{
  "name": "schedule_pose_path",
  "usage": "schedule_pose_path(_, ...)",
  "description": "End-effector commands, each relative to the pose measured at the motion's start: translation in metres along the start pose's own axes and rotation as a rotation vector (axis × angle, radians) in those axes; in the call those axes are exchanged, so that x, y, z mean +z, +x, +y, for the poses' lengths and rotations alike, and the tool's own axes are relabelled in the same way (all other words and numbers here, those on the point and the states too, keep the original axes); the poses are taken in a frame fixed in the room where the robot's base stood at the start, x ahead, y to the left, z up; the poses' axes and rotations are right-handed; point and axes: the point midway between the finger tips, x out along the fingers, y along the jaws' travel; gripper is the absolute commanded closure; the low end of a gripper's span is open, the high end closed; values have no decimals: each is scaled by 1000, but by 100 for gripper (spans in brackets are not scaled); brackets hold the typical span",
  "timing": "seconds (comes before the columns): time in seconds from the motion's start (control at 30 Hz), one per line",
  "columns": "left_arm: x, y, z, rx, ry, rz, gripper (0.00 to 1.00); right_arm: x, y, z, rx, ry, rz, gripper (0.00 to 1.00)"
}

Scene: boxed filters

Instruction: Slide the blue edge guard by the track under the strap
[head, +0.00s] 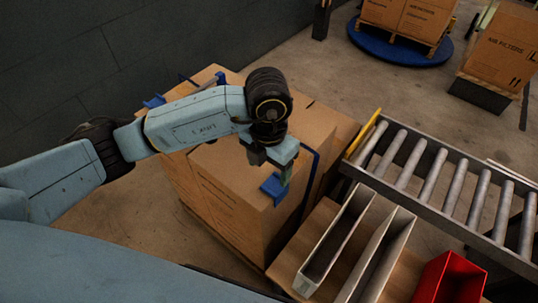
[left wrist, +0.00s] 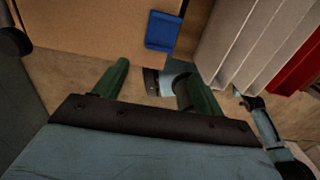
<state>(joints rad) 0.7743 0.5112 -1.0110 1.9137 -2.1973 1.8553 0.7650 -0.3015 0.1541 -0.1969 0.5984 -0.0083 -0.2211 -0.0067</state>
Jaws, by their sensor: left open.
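The blue edge guard (head: 272,188) sits on the top edge of the cardboard box stack (head: 225,190), on the side toward the roller track (head: 440,180). A dark blue strap (head: 312,172) runs over the boxes just right of the guard and down the side; the guard looks apart from it. My left gripper (head: 284,176) hangs over that edge, close to the guard, partly covering it. In the left wrist view its green fingers (left wrist: 155,90) are spread with nothing between them. The guard (left wrist: 162,32) lies beyond the fingertips, on the box edge. My right gripper is not visible.
Other blue guards (head: 154,101) sit at the far box edges. Two pale open trays (head: 388,255) and a red bin (head: 450,278) stand on a wooden surface at the lower right. A yellow plate (head: 367,132) marks the track's near end. Strapped pallets stand farther back.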

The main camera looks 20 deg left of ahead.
Motion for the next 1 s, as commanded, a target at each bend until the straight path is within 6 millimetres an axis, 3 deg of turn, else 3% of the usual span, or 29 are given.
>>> schedule_pose_path(0.2, -1, 47, -1, -1, 0, 4, 30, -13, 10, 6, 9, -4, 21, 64)
schedule_pose_path(0.4, -1, 76, -1, -2, 1, 3, 30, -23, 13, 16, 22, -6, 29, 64)
schedule_pose_path(0.6, 0, 89, -1, -1, 2, 1, 30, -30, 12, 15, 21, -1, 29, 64)
schedule_pose_path(0.9, 0, 90, -1, -1, 2, 0, 30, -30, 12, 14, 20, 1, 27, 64)
schedule_pose_path(1.0, 0, 90, -1, -1, 2, 0, 43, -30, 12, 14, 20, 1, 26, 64)
